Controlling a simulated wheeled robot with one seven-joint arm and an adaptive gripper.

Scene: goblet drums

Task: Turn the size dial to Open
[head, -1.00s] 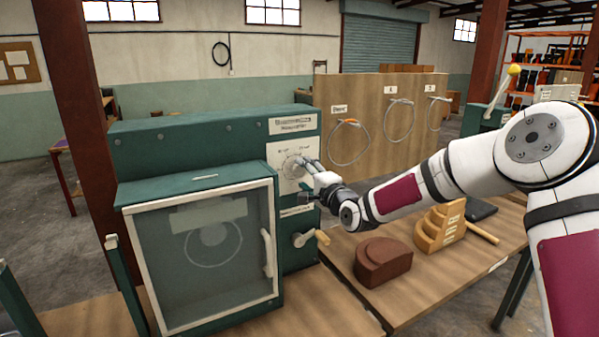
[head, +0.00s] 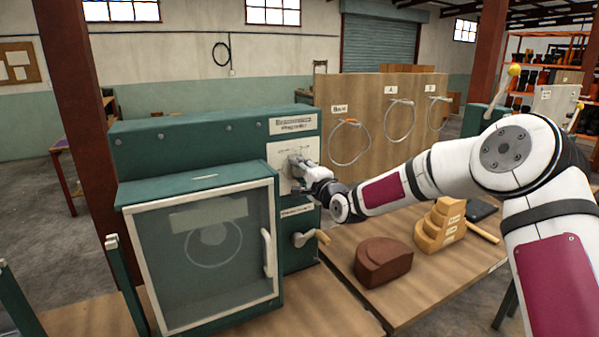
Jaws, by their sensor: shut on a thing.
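The size dial (head: 294,160) is on a pale plate (head: 283,152) on the front of the green machine (head: 180,138), at its upper right. My gripper (head: 298,164) is at the dial and shut on it. The fingers cover most of the dial, so its pointer is hidden. The small lettering around the dial is too small to read.
A clear-windowed door (head: 205,250) with a pale handle (head: 267,252) stands left of the dial. A crank (head: 312,238) sits below it. A brown block (head: 383,262) and a stepped wooden block (head: 440,226) stand on the bench. A board (head: 365,115) with hanging cable loops stands behind.

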